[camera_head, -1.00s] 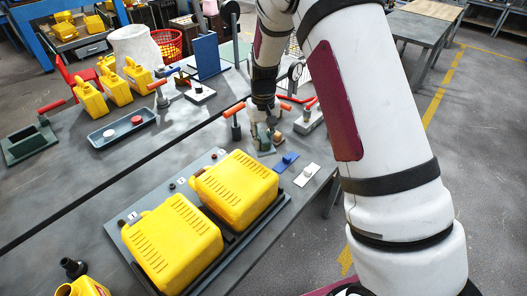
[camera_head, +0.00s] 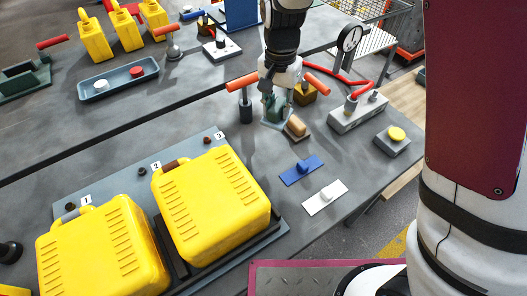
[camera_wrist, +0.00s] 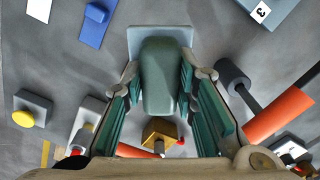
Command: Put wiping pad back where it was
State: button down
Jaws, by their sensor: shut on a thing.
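My gripper (camera_head: 274,106) is near the far right part of the grey table in the head view. It is shut on a wiping pad, which has a teal-green grip (camera_wrist: 158,75) and a pale grey-blue plate (camera_wrist: 174,33). In the head view the pad (camera_head: 271,112) hangs under my gripper, close over the table; I cannot tell whether it touches. A tan block on a grey base (camera_head: 297,127) is just right of it. A blue pad (camera_head: 301,169) and a white pad (camera_head: 325,198) lie nearer, each with a knob; both show in the wrist view.
An orange-handled tool (camera_head: 243,95) stands left of my gripper; a brass-coloured block (camera_head: 305,93) is close behind. A grey block with red lever (camera_head: 357,112) and a yellow-knobbed block (camera_head: 393,140) are to the right. Yellow jerry cans (camera_head: 211,205) fill the front rack.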

aim_at(263, 121)
jog(key=shift+m, duration=0.8)
jog(key=a+b, duration=0.1)
jog(key=s+a+f, duration=0.1)
jog(key=s+a+f+b, duration=0.1)
jog(key=shift+a+f+b, duration=0.15)
jog(key=shift+a+b, duration=0.15)
jog(key=shift+b, duration=0.05)
notch_tip(263, 121, down, 10)
jog(key=shift+s+a+r+b, duration=0.1)
jog(key=shift+r+b, duration=0.05)
jog(key=shift+b, duration=0.35)
jog(key=c, duration=1.3)
grip_release()
notch_tip(263, 121, up, 12)
jog(key=shift+r+p, duration=0.1)
jog(key=shift+p, duration=0.5)
